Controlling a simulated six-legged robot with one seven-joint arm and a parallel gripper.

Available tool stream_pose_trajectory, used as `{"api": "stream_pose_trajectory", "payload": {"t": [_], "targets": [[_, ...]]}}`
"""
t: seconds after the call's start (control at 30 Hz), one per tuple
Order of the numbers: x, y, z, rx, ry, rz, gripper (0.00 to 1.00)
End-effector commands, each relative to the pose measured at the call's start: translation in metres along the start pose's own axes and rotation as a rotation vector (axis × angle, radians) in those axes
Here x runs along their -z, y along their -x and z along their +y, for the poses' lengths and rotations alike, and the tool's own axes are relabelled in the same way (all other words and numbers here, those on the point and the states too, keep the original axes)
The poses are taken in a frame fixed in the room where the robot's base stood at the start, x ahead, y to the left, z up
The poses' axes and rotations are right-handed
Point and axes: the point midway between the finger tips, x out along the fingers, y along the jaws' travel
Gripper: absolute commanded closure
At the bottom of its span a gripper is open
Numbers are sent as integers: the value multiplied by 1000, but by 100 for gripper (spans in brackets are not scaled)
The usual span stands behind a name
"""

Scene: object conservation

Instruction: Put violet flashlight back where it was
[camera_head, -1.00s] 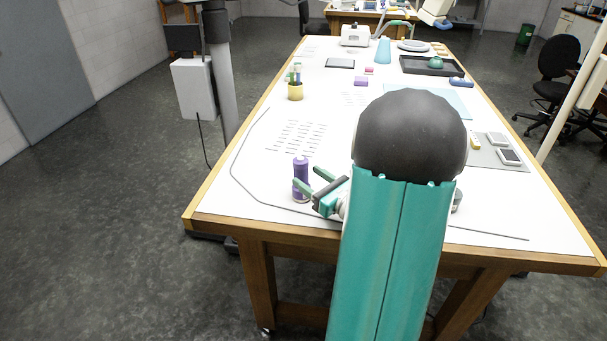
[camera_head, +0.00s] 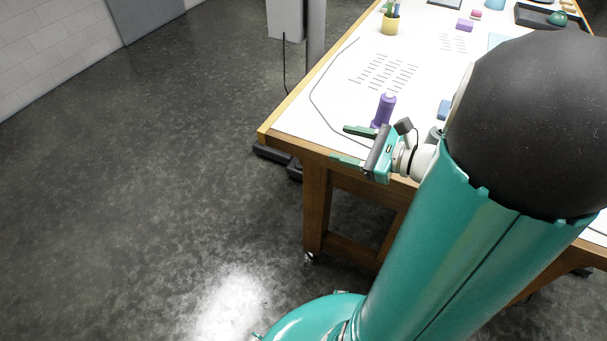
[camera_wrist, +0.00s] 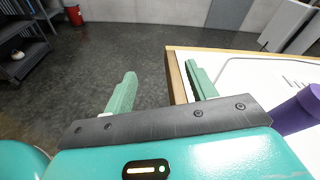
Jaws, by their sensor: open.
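My gripper (camera_head: 351,146) is open and empty at the table's front edge, on the near side of the flashlight. In the wrist view, the two green fingers (camera_wrist: 161,76) point past the table corner, one over the floor and one by the wooden edge. The flashlight lies outside the fingers, to their right.
The white table (camera_head: 330,85) has a wooden rim and a thin grey line or cable along its left side. A yellow cup with pens (camera_head: 390,25) and rows of small dark marks (camera_head: 385,70) lie beyond the flashlight. Open floor (camera_head: 170,170) is to the left.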

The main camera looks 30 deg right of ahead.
Motion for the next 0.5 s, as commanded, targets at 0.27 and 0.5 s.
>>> {"api": "stream_pose_trajectory", "payload": {"t": [0.27, 0.5], "targets": [[-52, -38, 136, -708, 767, 200, 43], [-75, -17, 167, -1079, 1596, 335, 43]]}}
